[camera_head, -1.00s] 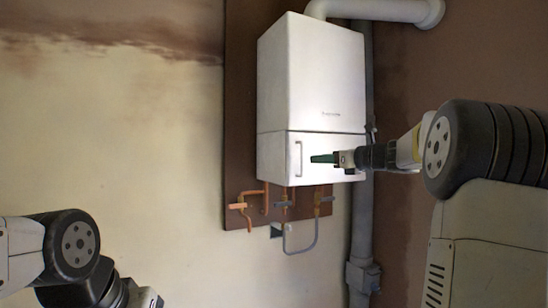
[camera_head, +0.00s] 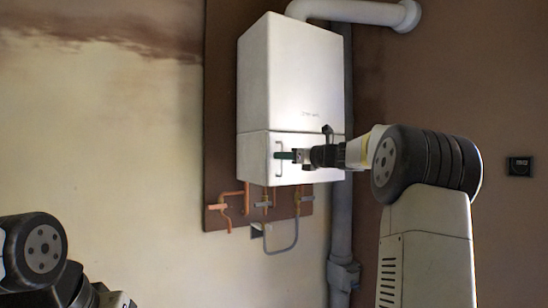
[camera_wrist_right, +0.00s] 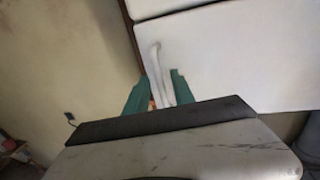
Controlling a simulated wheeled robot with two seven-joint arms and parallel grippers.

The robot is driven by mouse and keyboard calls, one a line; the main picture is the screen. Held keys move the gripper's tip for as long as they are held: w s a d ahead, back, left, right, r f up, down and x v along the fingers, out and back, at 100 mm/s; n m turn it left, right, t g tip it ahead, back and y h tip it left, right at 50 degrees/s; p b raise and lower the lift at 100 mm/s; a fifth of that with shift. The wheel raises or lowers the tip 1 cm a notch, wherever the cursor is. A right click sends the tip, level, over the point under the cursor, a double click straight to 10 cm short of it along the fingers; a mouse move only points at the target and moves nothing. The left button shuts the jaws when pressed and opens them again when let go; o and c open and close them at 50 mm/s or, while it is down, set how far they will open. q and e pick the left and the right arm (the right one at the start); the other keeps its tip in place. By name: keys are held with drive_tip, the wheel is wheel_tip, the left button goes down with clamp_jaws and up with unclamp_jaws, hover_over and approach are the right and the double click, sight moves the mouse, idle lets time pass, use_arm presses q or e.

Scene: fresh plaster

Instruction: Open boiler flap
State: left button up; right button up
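The white boiler (camera_head: 292,75) hangs on a brown board. Its lower flap (camera_head: 320,172) sits flush below the upper casing and looks closed. A pale upright handle (camera_head: 278,158) is at the flap's left side. My right gripper (camera_head: 285,155) reaches in from the right, with its green fingertips at the handle. In the right wrist view the handle (camera_wrist_right: 157,62) runs down between the two green fingers (camera_wrist_right: 158,92), which stand apart with a little space beside it. Contact is hard to tell. Only part of my left arm shows at bottom left; its fingers are out of the frame.
Copper pipes and valves (camera_head: 248,200) and a grey hose (camera_head: 283,248) hang under the boiler. A grey vertical pipe (camera_head: 341,220) runs on its right, and a white flue (camera_head: 350,11) leaves the top. The plaster wall (camera_head: 100,140) on the left is clear.

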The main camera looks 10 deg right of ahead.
clamp_jaws()
idle(1.2)
